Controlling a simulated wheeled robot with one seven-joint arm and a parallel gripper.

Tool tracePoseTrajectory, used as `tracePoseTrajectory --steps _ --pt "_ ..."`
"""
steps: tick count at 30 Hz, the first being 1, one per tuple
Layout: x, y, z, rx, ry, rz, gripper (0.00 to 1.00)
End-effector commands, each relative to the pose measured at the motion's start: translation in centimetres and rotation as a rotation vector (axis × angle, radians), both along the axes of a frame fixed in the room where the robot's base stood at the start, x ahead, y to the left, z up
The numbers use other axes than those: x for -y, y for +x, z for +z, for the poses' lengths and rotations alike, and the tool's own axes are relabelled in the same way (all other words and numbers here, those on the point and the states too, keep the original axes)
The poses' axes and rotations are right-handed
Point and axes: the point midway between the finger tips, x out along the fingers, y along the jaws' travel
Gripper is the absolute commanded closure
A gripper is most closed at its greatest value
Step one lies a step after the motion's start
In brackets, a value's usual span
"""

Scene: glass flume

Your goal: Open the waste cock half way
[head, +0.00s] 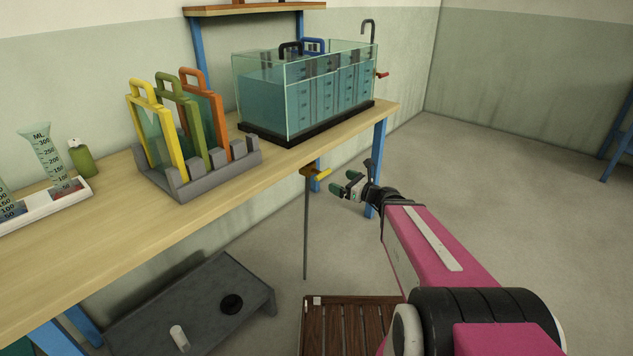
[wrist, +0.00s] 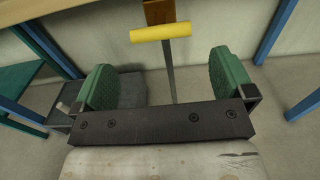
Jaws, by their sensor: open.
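The waste cock has a brass-brown body (wrist: 158,12) under the bench edge, on top of a thin grey vertical pipe (head: 306,230). Its yellow lever (head: 323,174) points out from the body, and in the wrist view the lever (wrist: 160,32) lies crosswise to the pipe. My gripper (head: 346,184) is open and empty, just right of the lever in the head view. In the wrist view the green finger pads of my gripper (wrist: 167,80) stand wide apart, with the lever beyond them and roughly centred between them. They do not touch it.
A glass tank (head: 300,95) of water with a small red handle (head: 383,75) stands on the wooden bench (head: 225,190). A grey rack (head: 215,180) holds coloured-frame gates. Below are a dark low table (head: 205,305) and a slatted wooden board (head: 345,325). Floor to the right is clear.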

Motion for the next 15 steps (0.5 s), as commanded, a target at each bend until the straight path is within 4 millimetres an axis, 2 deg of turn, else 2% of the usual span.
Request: tracePoseTrajectory --steps 4,8,15 --pt "-0.4 0.6 0.2 -0.010 0.025 -0.008 0.00" --pt "-1.6 1.6 0.1 -0.008 0.023 -0.007 0.00" --pt "-5.1 4.3 0.1 -0.008 0.021 -0.005 0.00"
